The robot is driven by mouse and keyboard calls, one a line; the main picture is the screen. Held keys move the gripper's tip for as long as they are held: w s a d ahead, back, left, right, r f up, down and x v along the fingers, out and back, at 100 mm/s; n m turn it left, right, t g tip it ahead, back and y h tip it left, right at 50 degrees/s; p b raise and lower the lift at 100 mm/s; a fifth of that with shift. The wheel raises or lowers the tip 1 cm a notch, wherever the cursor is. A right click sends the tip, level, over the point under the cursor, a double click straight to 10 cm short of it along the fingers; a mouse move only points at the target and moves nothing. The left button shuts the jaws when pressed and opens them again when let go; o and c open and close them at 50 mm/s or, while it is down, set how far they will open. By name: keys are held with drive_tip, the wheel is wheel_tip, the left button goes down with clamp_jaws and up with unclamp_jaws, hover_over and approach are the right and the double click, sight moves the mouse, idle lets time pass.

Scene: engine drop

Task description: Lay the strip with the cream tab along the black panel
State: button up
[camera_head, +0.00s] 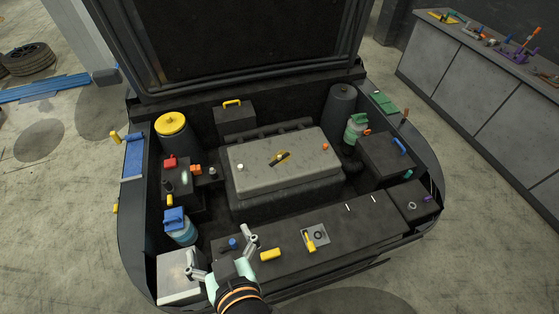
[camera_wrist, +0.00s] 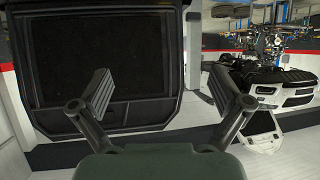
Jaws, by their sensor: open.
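My gripper (camera_head: 221,250) is open and empty at the front left of the engine bay, over the near edge. Its spread fingers also show in the wrist view (camera_wrist: 160,92), with nothing between them. A long black panel (camera_head: 285,240) runs along the front of the bay, to the right of my gripper. Two small pale marks, a left one (camera_head: 347,207) and a right one (camera_head: 374,198), show on the dark surface at its right. They are too small to tell whether either is the cream tab, and I cannot make out the strip itself.
A yellow block (camera_head: 270,254), a grey plate (camera_head: 315,238) with a yellow handle and a blue knob (camera_head: 233,244) sit on the front panel. A pale box (camera_head: 178,277) stands left of my gripper. The grey engine cover (camera_head: 285,170) rises behind. The raised hood (camera_head: 230,40) stands at the back.

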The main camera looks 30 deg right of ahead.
drive_tip(key=shift+c, duration=0.2)
idle(0.3)
drive_tip(key=c, duration=0.8)
